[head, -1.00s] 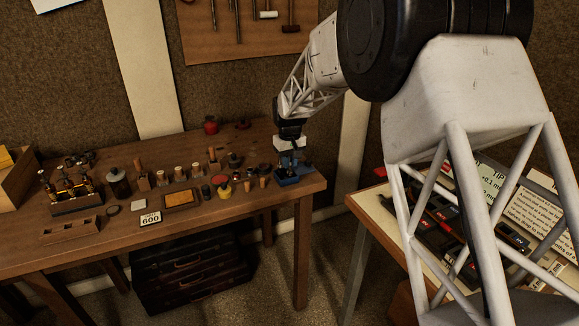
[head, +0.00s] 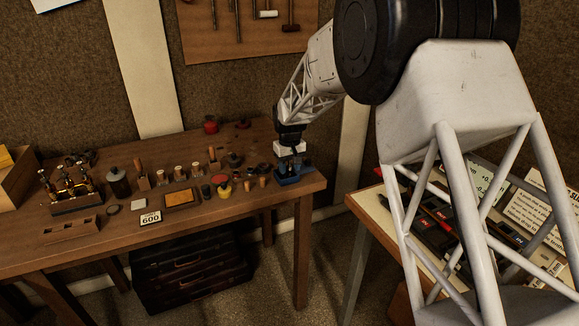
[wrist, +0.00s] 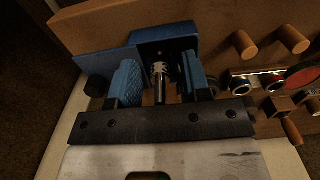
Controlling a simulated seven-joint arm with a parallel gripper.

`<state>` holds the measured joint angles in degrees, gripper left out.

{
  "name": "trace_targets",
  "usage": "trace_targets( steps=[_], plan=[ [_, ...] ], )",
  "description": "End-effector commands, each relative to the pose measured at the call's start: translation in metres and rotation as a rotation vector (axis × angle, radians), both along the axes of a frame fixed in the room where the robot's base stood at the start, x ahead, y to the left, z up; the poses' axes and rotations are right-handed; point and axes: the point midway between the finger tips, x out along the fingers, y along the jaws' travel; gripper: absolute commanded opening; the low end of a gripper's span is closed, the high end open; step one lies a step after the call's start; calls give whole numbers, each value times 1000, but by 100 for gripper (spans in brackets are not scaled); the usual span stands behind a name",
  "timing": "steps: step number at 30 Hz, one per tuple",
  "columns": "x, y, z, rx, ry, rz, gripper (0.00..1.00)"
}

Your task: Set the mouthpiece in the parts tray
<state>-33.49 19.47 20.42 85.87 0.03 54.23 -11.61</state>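My gripper (wrist: 161,85) points down over the right front corner of the workbench; it also shows in the head view (head: 289,163). Its two blue ridged fingers stand apart. A slim silvery ringed piece (wrist: 160,76), which looks like the mouthpiece, shows between them, with a gap on each side. Its lower end and what it rests on are hard to make out. A blue tray-like container (wrist: 175,30), dark inside, lies just beyond the fingertips; in the head view it is at the bench corner (head: 288,181), partly behind the gripper.
The wooden workbench (head: 120,238) holds cork-like pegs, jars, a "600" card (head: 150,218), a wooden block with square holes (head: 70,229) and a valve assembly (head: 72,195). The bench edge is close by my gripper. A second table (head: 365,208) stands at right.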

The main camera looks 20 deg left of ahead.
Motion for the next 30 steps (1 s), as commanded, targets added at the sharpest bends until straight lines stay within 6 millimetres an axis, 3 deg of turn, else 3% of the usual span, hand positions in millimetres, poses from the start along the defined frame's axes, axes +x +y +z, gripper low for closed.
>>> trace_targets(
  steps=[8,14,30],
  plan=[
    [0,0,4,0,0,0,44],
    [0,0,19,1,-2,0,44],
    [0,0,100,1,-1,0,44]
  ],
)
